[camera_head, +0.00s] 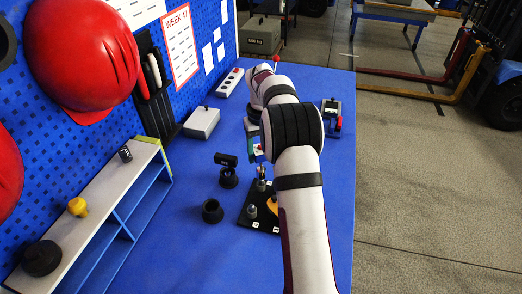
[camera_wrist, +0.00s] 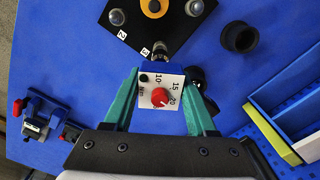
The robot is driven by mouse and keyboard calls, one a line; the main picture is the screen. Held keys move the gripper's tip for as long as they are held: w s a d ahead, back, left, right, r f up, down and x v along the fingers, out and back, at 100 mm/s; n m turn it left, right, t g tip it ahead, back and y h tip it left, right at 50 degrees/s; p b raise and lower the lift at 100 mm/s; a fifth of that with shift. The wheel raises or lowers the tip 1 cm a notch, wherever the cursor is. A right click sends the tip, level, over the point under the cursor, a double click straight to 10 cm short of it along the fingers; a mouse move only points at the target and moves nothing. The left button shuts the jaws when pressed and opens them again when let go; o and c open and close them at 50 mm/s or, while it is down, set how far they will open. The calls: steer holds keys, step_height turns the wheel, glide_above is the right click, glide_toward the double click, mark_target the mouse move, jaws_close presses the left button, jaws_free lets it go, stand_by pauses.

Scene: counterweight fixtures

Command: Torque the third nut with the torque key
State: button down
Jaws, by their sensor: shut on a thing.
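My gripper (camera_wrist: 160,104), with green fingers, is shut on the torque key (camera_wrist: 147,94), which has a white dial face with numbers and a red knob. The key's metal end (camera_wrist: 160,54) points at the corner of the black plate marked 3. The third nut is hidden under or behind that end, so I cannot tell whether they touch. The black plate (camera_wrist: 178,32) carries domed metal nuts, one beside the mark 2, and an orange round part at its middle. In the head view the plate (camera_head: 246,221) lies on the blue table, and my arm partly hides it and the gripper (camera_head: 258,150).
A black cup (camera_head: 212,211) stands left of the plate. A shelf (camera_head: 85,222) with small items runs along the left. A grey box (camera_head: 202,122) and a small fixture (camera_head: 331,115) stand farther back. The front table is clear.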

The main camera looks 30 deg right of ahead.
mark_target(261, 168)
steer(key=shift+f, duration=1.55)
stand_by(0.6)
stand_by(0.4)
steer(key=m, duration=0.6)
steer(key=shift+m, duration=0.4)
steer(key=m, duration=0.5)
steer(key=shift+m, duration=0.3)
steer(key=shift+r, duration=2.05)
